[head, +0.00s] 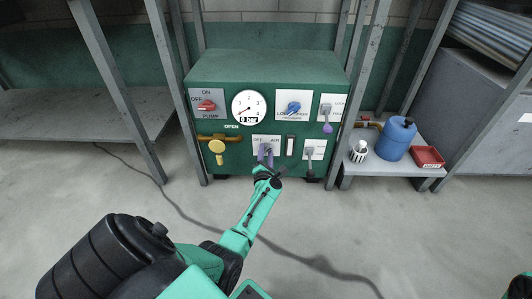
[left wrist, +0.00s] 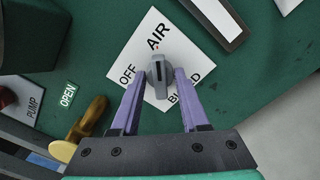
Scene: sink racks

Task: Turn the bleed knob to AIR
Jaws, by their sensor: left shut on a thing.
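The bleed knob (left wrist: 158,73) is a small grey knob with a dark slot, on a white plate (left wrist: 120,58) marked OFF, AIR and a partly hidden BLEED. In the left wrist view its bar runs nearly up and down, its upper end toward a small red mark by AIR. My left gripper (left wrist: 159,88) has its purple fingers on either side of the knob and is shut on it. In the head view the left gripper (head: 265,158) is at the lower middle of the green panel (head: 265,65) and mostly hides the knob. My right gripper is not in view.
A blue jug (head: 396,138) and red tray (head: 428,157) stand on a shelf to the right. Metal posts flank the panel.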

